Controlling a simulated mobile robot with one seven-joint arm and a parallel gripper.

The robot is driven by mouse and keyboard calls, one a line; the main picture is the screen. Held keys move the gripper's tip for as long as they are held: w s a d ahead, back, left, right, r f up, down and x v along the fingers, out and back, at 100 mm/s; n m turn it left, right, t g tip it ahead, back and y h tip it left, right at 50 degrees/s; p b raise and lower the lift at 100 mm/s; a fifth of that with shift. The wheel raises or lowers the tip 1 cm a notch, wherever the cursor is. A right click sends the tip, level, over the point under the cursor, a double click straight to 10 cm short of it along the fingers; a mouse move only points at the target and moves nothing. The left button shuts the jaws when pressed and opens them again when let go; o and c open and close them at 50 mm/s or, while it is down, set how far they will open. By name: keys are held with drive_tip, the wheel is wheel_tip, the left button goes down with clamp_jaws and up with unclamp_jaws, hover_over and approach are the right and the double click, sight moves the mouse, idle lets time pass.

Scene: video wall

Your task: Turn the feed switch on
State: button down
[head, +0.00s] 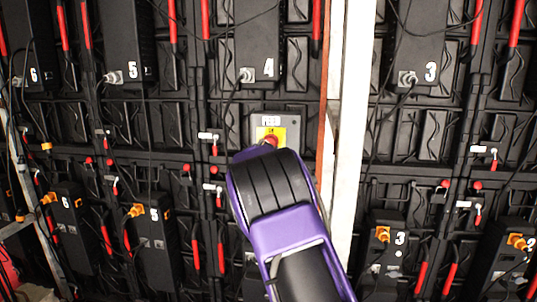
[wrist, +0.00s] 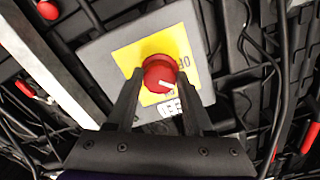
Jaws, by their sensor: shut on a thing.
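The feed switch is a red round knob on a yellow plate, set in a grey box (head: 290,122) with a "FEED" label above it in the head view. My gripper (wrist: 157,88) is shut on the red knob, one dark finger on each side. In the head view my purple arm covers the fingers and most of the knob. The plate's lettering is partly hidden and hard to read.
A white vertical post (head: 345,150) stands just right of the box. Black panel modules with red handles fill the wall. Numbered black units, such as number 4 (head: 258,50) and number 3 (head: 415,65), hang around it with loose cables.

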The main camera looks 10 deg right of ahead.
drive_tip(key=m+b, duration=0.1)
drive_tip(key=m, duration=0.8)
drive_tip(key=shift+a+r, duration=0.1)
drive_tip(key=shift+r, duration=0.05)
drive_tip(key=shift+m, duration=0.4)
drive_tip(key=shift+c, duration=1.4)
unclamp_jaws()
drive_tip(key=v, duration=1.7)
drive_tip(key=shift+s, duration=0.2)
drive_tip(key=shift+w, duration=0.1)
